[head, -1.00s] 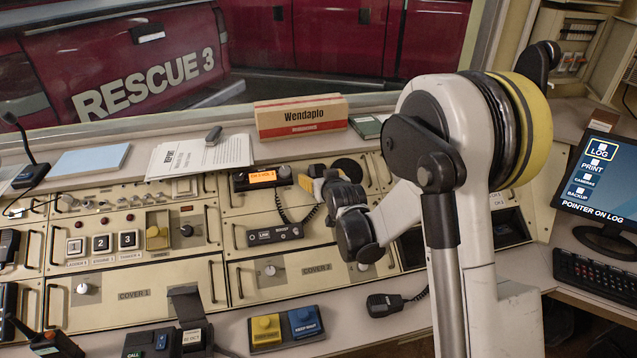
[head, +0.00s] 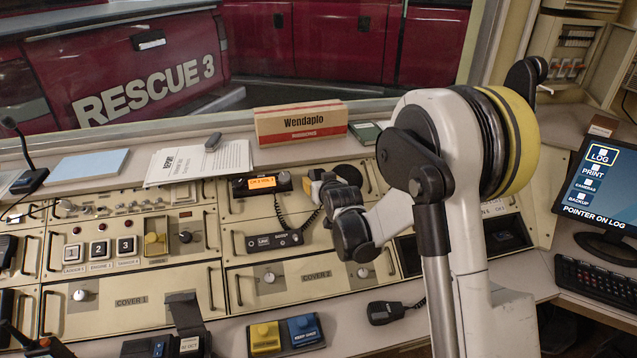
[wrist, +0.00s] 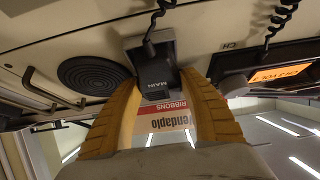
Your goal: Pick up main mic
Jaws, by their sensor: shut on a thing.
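The main mic (wrist: 157,82) is a dark block labelled MAIN, seen upside down in the wrist view between my yellow finger pads. My gripper (wrist: 160,105) is shut on it. A grey bracket (wrist: 148,48) on the panel sits right against the mic; I cannot tell whether the mic is clear of it. A coiled cord runs from the mic. In the head view my gripper (head: 316,186) is at the upper panel, right of the orange-lit radio (head: 262,184), and it hides most of the mic.
A round speaker grille (wrist: 95,75) is beside the mic. The Wendaplo box (head: 301,121) stands on the ledge behind. A second hand mic (head: 385,312) lies on the front ledge below. The monitor (head: 600,190) and keyboard (head: 597,283) are at the right.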

